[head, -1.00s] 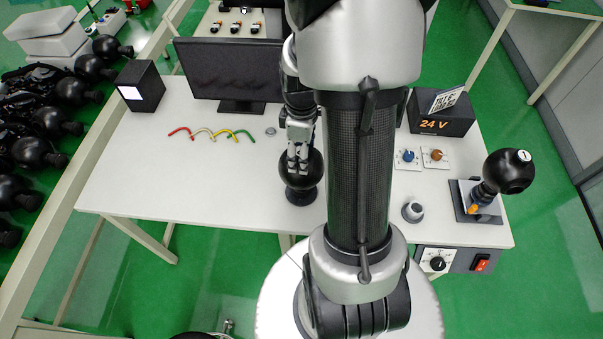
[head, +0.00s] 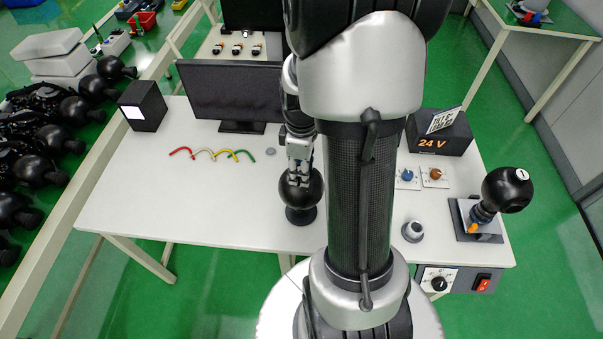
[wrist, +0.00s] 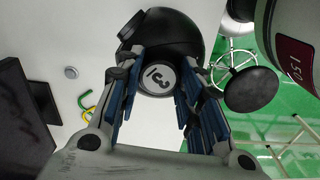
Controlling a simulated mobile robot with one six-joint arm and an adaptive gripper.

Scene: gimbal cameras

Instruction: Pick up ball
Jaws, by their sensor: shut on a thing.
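The black ball (head: 304,190) is at the front middle of the white table, over a dark round base (head: 301,215). My gripper (head: 298,173) comes down on it from above in the head view. In the wrist view the ball (wrist: 185,45) shows a white round label with a number, and it sits between the fingers of my gripper (wrist: 162,98). The fingers are shut on the ball from two sides. I cannot tell whether the ball is clear of its base.
A monitor (head: 230,92) stands behind, with coloured cables (head: 212,153) in front of it. A 24 V box (head: 440,133), knob plates and another black ball on a stand (head: 508,189) are at the right. The table's left front is clear.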

